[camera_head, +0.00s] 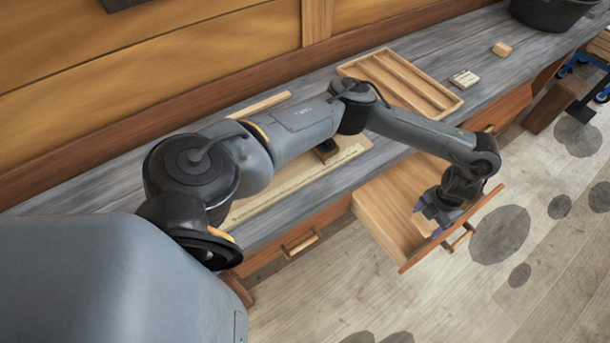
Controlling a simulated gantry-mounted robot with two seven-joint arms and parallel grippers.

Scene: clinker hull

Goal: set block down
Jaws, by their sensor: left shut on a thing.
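My left gripper (436,214) is at the end of the arm that reaches across the bench. It is over the open drawer (388,206), near the drawer's front panel, pointing down. It is shut on a block, which the fingers and wrist mostly hide; small blue-purple edges show at the fingers, and I cannot tell whether they belong to the block. I cannot tell whether the block touches the drawer. The visible part of the drawer floor is bare. My right gripper is not in view.
The grey bench (440,53) carries a divided wooden tray (455,107), a pale slotted piece (464,79), a small tan block (502,49) and a dark tub (548,12). A long pale board (285,189) lies under my arm. A closed drawer's handle (301,243) sticks out left of the open drawer.

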